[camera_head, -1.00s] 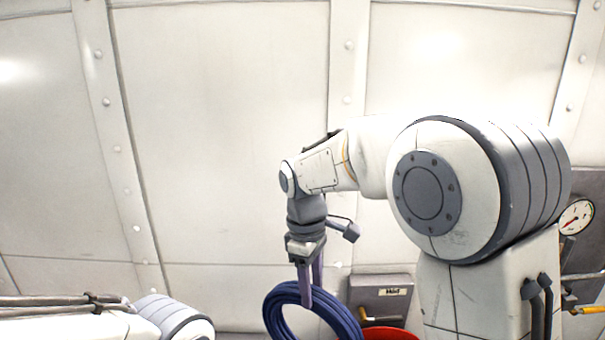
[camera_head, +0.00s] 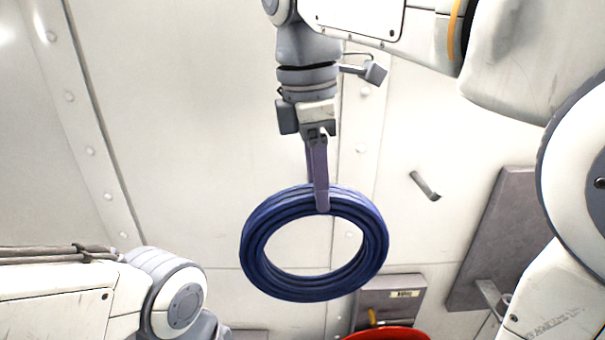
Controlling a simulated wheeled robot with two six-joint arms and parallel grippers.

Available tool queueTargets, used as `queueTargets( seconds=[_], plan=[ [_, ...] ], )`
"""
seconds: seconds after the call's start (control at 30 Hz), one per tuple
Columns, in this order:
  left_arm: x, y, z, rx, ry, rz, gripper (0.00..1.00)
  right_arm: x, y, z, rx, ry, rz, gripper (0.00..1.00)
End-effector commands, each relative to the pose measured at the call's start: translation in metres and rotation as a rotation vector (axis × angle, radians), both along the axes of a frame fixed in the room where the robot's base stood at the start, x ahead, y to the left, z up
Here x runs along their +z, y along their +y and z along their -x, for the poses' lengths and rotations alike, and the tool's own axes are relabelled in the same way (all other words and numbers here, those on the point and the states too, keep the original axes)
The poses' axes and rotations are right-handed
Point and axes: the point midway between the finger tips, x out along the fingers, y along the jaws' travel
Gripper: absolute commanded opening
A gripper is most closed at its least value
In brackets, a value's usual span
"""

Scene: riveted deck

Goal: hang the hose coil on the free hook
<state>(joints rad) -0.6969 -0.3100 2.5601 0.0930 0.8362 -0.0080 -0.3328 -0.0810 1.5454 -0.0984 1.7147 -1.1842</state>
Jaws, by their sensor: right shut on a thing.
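The hose coil (camera_head: 262,227) is a dark blue ring of several turns, hanging upright in the middle of the head view. My right gripper (camera_head: 321,205) points down and is shut on the top of the coil, holding it clear in front of the wall. A small grey hook (camera_head: 425,186) sticks out of the white wall to the right of the coil, and nothing hangs on it. My left arm shows at the lower left, but its gripper is out of view.
A grey panel (camera_head: 497,235) with a bracket at its foot is on the wall at right. A grey box (camera_head: 405,296) with a label and a yellow handle is below the coil, with a red round thing (camera_head: 390,334) at the bottom edge. The wall left of the coil is bare.

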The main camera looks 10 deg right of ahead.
Motion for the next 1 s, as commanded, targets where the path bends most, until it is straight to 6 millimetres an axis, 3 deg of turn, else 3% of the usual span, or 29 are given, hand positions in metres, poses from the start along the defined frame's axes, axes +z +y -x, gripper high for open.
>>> queueTargets(
  seconds=[1.0],
  plan=[
    [0.013, 0.000, 0.000, 0.001, 0.000, 0.000, 0.50, -0.004, -0.009, -0.058, 0.002, -0.002, 0.000, 0.00]
  ],
)
